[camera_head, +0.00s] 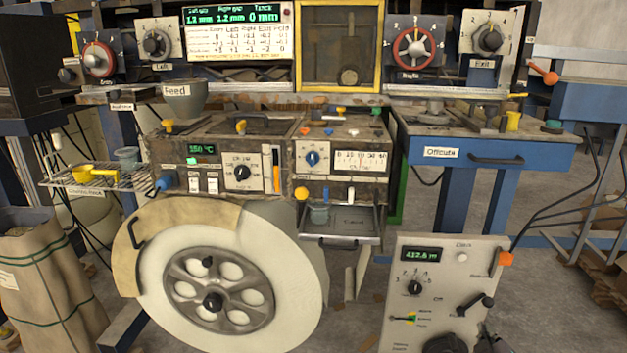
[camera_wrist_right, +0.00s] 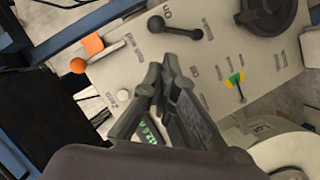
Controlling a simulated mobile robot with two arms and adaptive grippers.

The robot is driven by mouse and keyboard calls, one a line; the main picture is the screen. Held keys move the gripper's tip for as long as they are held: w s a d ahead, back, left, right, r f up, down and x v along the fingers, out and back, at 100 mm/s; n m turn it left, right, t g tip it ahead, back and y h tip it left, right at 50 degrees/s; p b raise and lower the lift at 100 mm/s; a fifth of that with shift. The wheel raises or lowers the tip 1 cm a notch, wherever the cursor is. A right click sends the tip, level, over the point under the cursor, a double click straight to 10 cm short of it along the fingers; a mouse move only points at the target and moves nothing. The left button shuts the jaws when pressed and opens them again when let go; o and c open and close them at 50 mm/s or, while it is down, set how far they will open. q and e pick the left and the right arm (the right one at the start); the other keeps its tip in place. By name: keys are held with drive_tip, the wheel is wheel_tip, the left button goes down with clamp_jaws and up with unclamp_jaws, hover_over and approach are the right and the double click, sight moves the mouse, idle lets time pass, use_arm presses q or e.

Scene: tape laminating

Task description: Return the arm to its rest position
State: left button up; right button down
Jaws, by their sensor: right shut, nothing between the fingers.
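My right gripper (camera_head: 492,343) shows at the bottom edge of the head view, dark and partly cut off, by the lower right of a grey control panel (camera_head: 458,268). In the right wrist view my right gripper (camera_wrist_right: 160,76) has its fingers together with nothing between them. The panel (camera_wrist_right: 190,60) lies beyond the fingers, and they cover part of its green display (camera_wrist_right: 150,133). I see no contact with the panel's controls. My left gripper is not in view.
The panel carries a black lever (camera_head: 475,304), an orange-tipped lever (camera_head: 505,259) and a dark round knob (camera_head: 445,344) close to my gripper. A large white wheel (camera_head: 290,270) stands left of it. A blue Offcuts table (camera_head: 535,157) stands behind. Open floor shows at right.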

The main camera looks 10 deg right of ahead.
drive_tip(key=s+a+f+m+g+y, duration=0.1)
drive_tip(key=s+a+f+g+y, duration=0.1)
drive_tip(key=s+a+f, duration=0.55)
drive_tip(key=s+a+f+g+y, duration=0.2)
drive_tip(key=s+a+f+g, duration=0.15)
drive_tip(key=f, duration=0.65)
drive_tip(key=s+a+f+m+g+y, duration=0.1)
drive_tip(key=s+a+f+g, duration=0.1)
drive_tip(key=s+a+f, duration=0.5)
drive_tip(key=s+a+f+g+y, duration=0.1)
drive_tip(key=s+a+f+g, duration=0.1)
drive_tip(key=s+a+f, duration=0.4)
drive_tip(key=s+a+f+g+y, duration=0.1)
drive_tip(key=s+a+f+y, duration=0.15)
drive_tip(key=s, duration=0.45)
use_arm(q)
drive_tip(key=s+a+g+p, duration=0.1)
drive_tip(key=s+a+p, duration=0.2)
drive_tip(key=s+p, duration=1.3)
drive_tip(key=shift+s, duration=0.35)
use_arm(e)
drive_tip(key=s+d+g+h, duration=0.1)
drive_tip(key=s+d, duration=0.1)
drive_tip(key=s, duration=1.4)
drive_tip(key=shift+d, duration=0.3)
drive_tip(key=shift+s+g, duration=0.1)
drive_tip(key=shift+g, duration=0.15)
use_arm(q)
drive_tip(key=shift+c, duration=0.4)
